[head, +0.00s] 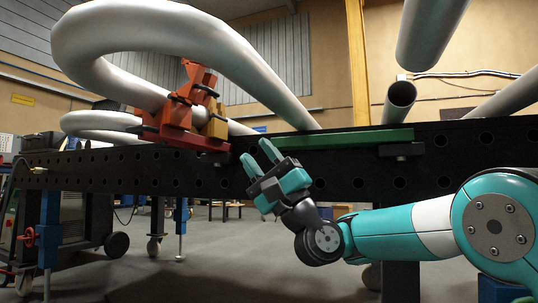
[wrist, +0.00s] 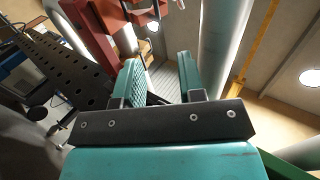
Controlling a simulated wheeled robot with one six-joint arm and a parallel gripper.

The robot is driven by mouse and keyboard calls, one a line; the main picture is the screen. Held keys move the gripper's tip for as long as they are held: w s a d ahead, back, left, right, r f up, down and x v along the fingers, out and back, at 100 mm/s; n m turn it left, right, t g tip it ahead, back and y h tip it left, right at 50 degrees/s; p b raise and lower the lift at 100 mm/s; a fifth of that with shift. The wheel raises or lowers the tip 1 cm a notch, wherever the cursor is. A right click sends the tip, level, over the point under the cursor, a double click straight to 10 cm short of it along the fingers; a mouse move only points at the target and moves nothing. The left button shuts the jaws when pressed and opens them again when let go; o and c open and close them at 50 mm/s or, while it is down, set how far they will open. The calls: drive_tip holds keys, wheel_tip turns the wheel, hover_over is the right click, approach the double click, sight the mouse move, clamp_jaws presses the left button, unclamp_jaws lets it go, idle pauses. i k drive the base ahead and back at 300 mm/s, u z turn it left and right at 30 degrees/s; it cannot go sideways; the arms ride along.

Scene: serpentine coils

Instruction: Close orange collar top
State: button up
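The orange collar (head: 178,112) sits on a red-orange base around the lower run of a bent silver pipe, left of centre in the head view. Its top part (head: 195,76) stands up at a tilt above the pipe. My gripper (head: 259,157) is to the right of the collar and lower, in front of the black beam, apart from the collar. Its two teal fingers are spread with an empty gap between them, also in the wrist view (wrist: 160,75). Red-orange collar parts (wrist: 95,35) show beyond the fingers there, partly cut off by the frame edge.
A black perforated beam (head: 100,170) runs across the scene behind my gripper. A green bar (head: 345,139) lies along its upper edge. Large silver pipes (head: 240,60) loop overhead, and an open pipe end (head: 401,94) hangs at right. Floor below is mostly clear.

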sight(187, 95)
drive_tip(key=k, duration=1)
